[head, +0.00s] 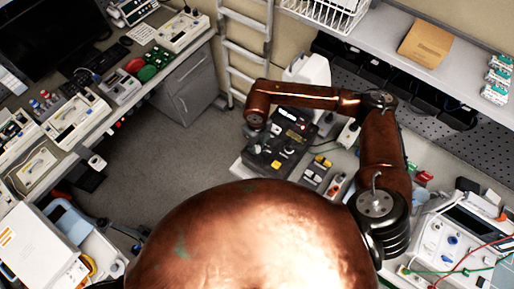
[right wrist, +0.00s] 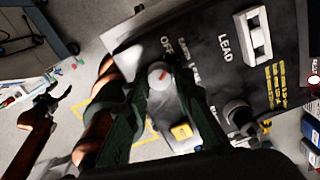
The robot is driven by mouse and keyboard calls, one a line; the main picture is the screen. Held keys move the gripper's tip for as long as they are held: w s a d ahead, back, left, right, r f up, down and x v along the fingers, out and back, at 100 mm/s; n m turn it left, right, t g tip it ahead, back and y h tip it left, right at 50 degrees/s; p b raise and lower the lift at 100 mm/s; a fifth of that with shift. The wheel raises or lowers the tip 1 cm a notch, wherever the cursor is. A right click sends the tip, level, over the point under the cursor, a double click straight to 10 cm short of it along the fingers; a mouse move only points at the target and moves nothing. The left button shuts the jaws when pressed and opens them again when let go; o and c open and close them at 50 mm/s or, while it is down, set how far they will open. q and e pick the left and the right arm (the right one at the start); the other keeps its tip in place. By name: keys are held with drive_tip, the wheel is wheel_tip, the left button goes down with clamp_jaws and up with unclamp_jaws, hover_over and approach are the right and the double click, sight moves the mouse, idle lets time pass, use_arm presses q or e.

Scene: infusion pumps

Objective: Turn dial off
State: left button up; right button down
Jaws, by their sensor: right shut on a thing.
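The black device panel (right wrist: 215,70) fills the upper right of the right wrist view, with white "OFF" and "LEAD" lettering. A pale round dial (right wrist: 159,76) with a red mark sits just below the "OFF" label. My right gripper (right wrist: 160,80) has its dark green fingers on either side of the dial and is shut on it. In the head view the black device (head: 293,127) stands on the right-hand bench, with my right wrist over its left end; the dial is hidden there. My left gripper (right wrist: 46,101) shows small at the left of the right wrist view, away from the device; its jaws are unclear.
A yellow button (right wrist: 181,132) and a grey knob (right wrist: 238,114) are close to the right finger. In the head view, small modules (head: 316,172) stand beside the device. Other equipment (head: 455,240) is at the bench's right end. The floor (head: 190,160) is clear.

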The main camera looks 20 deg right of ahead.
sight(257, 148)
drive_tip(key=n+b, duration=0.4)
drive_tip(key=b, duration=0.2)
drive_tip(key=shift+f+n, duration=0.15)
drive_tip(key=shift+n, duration=0.25)
drive_tip(key=shift+n+b, duration=1)
drive_tip(key=shift+b, duration=0.3)
drive_tip(key=shift+r, duration=0.2)
drive_tip(key=c, duration=1.7)
unclamp_jaws()
drive_tip(key=shift+o, duration=0.2)
drive_tip(key=shift+r, duration=0.15)
wheel_tip(257, 148, up, 12)
drive_tip(key=shift+d+f, duration=0.1)
drive_tip(key=shift+f, duration=0.1)
